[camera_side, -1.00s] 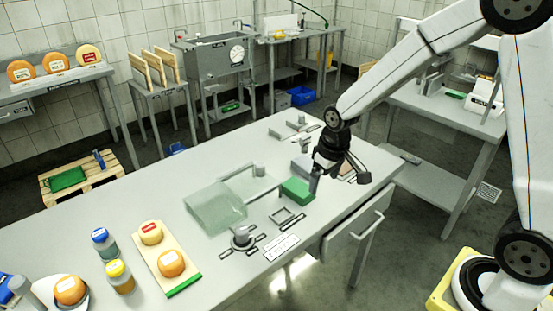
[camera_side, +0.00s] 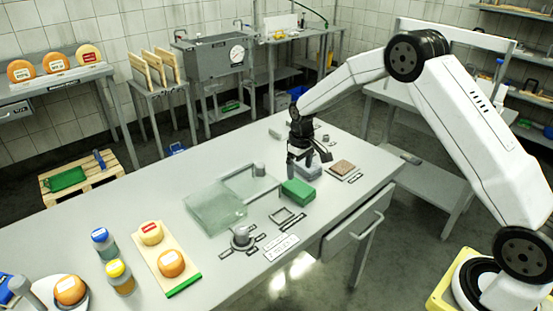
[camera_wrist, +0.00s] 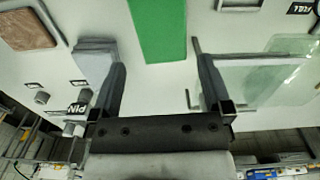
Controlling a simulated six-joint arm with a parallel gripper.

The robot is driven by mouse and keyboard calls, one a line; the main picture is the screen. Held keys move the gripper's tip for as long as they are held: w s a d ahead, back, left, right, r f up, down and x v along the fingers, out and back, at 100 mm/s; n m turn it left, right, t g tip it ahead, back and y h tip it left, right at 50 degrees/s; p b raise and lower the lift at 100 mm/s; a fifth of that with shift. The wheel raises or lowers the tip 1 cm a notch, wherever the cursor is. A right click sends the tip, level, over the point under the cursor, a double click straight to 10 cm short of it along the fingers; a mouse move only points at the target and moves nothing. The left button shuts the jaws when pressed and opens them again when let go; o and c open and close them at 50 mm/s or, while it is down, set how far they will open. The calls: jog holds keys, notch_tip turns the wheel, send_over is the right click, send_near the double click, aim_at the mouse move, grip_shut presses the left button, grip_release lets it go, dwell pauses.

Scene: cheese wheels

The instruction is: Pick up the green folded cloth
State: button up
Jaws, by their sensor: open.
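The green folded cloth (camera_side: 298,192) lies on the steel table as a small thick block, right of the glass sheet. My gripper (camera_side: 300,166) is open and above the table, just behind the cloth in the side view. It does not appear to touch the cloth. In the wrist view the green cloth (camera_wrist: 158,28) is at the top middle, between the lines of my open fingers (camera_wrist: 160,62) and beyond their tips. A grey folded cloth (camera_wrist: 95,60) is beside the left finger; in the side view it is partly behind my gripper.
The glass sheet (camera_side: 215,206) and a metal frame lie left of the cloth. A brown pad (camera_side: 343,168) lies to the right. A square frame (camera_side: 287,217) is in front. Cheeses on a board (camera_side: 168,258) and jars stand at the near left.

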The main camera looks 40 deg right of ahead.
aim_at(298, 187)
jog(key=shift+a+f, duration=0.1)
jog(key=shift+f, duration=3.8)
jog(key=c, duration=0.9)
jog(key=shift+r, duration=0.1)
jog(key=shift+r, duration=0.7)
jog(key=s+r, duration=0.1)
jog(key=r, duration=0.1)
jog(key=s+r, duration=0.2)
jog(key=r, duration=0.1)
jog(key=s+r, duration=0.2)
jog(key=shift+a+r, duration=0.25)
jog(key=shift+a, duration=0.05)
jog(key=s+r, duration=0.1)
jog(key=s, duration=0.2)
jog(key=s+r, duration=0.1)
jog(key=s, duration=0.2)
jog(key=s+a+r, duration=0.1)
jog(key=s+r, duration=0.1)
jog(key=s, duration=0.1)
